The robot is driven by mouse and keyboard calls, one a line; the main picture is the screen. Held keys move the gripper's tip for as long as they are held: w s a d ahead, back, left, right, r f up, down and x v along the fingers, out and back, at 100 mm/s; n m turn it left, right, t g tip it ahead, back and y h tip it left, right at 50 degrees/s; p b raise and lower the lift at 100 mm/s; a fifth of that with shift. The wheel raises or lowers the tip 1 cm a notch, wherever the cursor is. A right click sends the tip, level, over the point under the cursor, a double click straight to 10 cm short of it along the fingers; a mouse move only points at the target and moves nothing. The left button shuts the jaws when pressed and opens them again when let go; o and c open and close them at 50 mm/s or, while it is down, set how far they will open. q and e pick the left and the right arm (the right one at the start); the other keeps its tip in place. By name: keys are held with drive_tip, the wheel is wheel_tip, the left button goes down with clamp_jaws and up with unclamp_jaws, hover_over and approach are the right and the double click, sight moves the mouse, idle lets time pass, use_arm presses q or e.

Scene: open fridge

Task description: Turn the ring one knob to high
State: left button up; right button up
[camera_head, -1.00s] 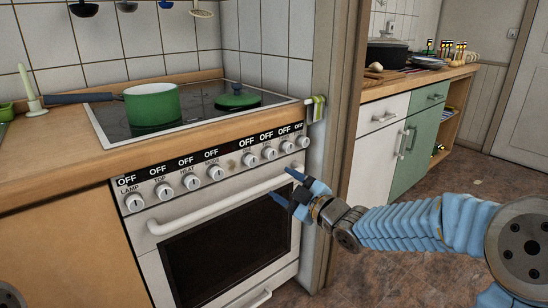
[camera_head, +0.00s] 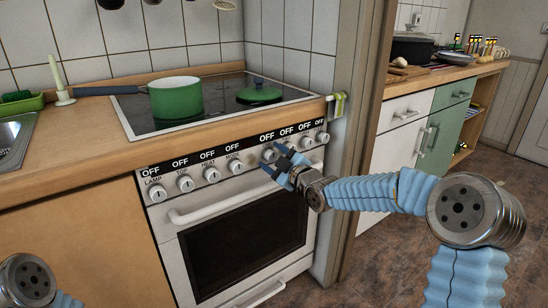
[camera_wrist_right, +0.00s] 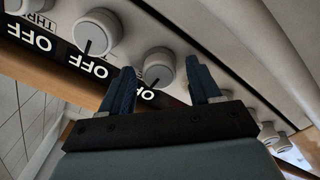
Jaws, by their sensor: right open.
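The ring one knob (camera_head: 267,155) is the white knob just right of the gap on the stove's control panel. Its display above reads OFF. My right gripper (camera_head: 273,159) is open in front of it, with its blue fingers partly covering the knob. In the right wrist view the ring one knob (camera_wrist_right: 159,64) shows between the two spread fingertips of the right gripper (camera_wrist_right: 162,72), its dark mark pointing toward the display. I cannot tell whether the fingers touch it. My left gripper is out of view; only part of my left arm shows at the lower left.
The ring two knob (camera_wrist_right: 97,32) is close beside the gripper. The mode knob (camera_head: 236,167) is left of the gap. The oven handle (camera_head: 240,199) juts out below.

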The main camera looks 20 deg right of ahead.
drive_tip(key=shift+c, duration=0.2)
drive_tip(key=c, duration=1)
